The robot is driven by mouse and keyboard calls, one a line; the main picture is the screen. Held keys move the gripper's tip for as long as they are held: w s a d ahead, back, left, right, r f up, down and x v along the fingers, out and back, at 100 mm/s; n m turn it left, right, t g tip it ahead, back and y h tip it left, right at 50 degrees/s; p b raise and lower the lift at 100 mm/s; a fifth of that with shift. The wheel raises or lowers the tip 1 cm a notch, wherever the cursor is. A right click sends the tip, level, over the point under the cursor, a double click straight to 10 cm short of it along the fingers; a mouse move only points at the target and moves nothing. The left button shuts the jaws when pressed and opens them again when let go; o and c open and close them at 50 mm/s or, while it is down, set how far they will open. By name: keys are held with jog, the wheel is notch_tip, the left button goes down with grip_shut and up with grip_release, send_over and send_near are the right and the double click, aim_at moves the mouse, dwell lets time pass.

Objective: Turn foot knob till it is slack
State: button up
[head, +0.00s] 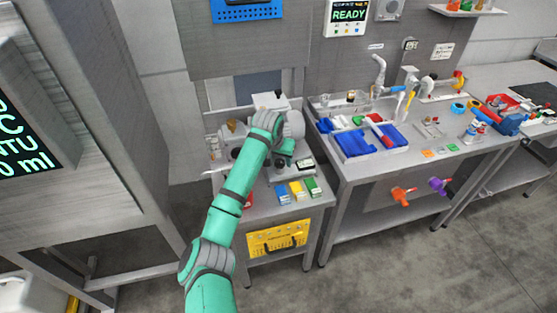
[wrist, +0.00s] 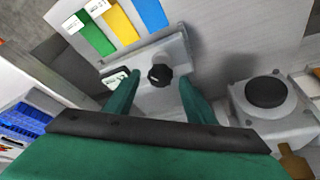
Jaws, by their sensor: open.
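A small black ribbed knob (wrist: 160,75) sits on a pale grey bar (wrist: 178,52) in the wrist view. It looks like the foot knob; no marking on it can be read. My gripper (wrist: 159,79) is open, with one teal finger on each side of the knob. A gap shows between each finger and the knob, so neither seems to touch it. In the head view my gripper (head: 284,158) is over the small bench at the grey machine (head: 294,124), and my arm hides the knob.
A larger black knob on a grey block (wrist: 266,92) stands right of my gripper. Blue (head: 282,194), yellow (head: 297,190) and green (head: 313,187) packs lie along the bench front.

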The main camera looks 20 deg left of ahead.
jog(key=shift+w+f, duration=0.15)
jog(key=shift+f, duration=0.15)
jog(key=c, duration=1)
jog(key=shift+a+m+h, duration=0.15)
jog(key=shift+m+h, duration=0.55)
jog(key=shift+m, duration=1.1)
jog(key=shift+c, duration=0.2)
jog(key=o, duration=1)
jog(key=shift+o, duration=0.2)
jog(key=v, duration=1.1)
